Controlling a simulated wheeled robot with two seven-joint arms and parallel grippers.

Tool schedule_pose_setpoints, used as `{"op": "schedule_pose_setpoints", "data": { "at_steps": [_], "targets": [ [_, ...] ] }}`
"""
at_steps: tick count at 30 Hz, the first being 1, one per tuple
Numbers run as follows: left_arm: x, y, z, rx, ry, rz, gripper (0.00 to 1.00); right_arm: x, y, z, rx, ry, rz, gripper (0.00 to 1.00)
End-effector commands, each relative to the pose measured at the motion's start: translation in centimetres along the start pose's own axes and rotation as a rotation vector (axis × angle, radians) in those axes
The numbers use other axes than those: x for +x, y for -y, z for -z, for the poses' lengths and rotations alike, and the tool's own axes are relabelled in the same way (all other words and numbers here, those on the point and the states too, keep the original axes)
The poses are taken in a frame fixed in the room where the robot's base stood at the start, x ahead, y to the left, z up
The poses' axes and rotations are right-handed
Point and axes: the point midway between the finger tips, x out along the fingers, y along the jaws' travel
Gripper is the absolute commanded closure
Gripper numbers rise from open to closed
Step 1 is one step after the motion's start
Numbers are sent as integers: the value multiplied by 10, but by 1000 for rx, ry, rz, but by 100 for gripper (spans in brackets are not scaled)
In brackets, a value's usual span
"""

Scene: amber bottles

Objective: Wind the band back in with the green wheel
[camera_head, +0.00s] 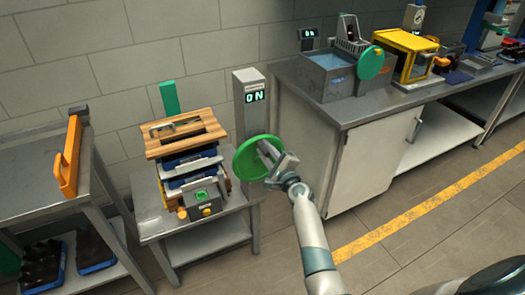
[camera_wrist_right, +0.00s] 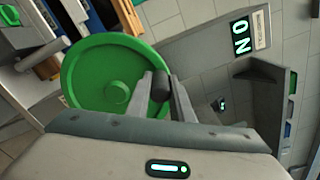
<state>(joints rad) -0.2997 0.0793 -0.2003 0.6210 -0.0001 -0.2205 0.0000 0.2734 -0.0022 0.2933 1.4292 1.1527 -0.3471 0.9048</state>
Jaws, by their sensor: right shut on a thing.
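The green wheel (camera_head: 247,158) stands upright beside the small grey table, in front of a grey post. In the wrist view the wheel (camera_wrist_right: 95,68) fills the left middle. My right gripper (camera_head: 276,164) is at the wheel's right side. In the wrist view the right gripper (camera_wrist_right: 160,86) is shut on the wheel's dark handle knob (camera_wrist_right: 160,82), which sits between the fingers near the rim. I cannot make out the band in either view. My left gripper is not in view.
The post (camera_head: 250,112) has a display reading ON. The small table (camera_head: 210,222) holds stacked blue trays under a wooden top (camera_head: 184,132). At the left is a grey bench with an orange bar (camera_head: 67,160). A long grey counter (camera_head: 345,108) with machines stands right.

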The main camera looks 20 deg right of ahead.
Motion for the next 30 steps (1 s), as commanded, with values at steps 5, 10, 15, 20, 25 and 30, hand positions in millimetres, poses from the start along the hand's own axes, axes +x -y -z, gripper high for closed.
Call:
{"op": "schedule_pose_setpoints", "data": {
  "at_steps": [5,10,15,20,25,30],
  "targets": [
    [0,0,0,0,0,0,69,0,2,2,7,-2,2,100],
    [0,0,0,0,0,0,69,0,2,2,6,-3,2,100],
    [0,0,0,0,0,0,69,0,2,2,5,-2,2,61],
    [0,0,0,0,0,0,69,0,1,1,6,-2,1,61],
    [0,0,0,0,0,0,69,-1,0,1,6,-1,0,61],
    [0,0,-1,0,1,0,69,-9,0,1,7,-1,0,61]
  ]
}}
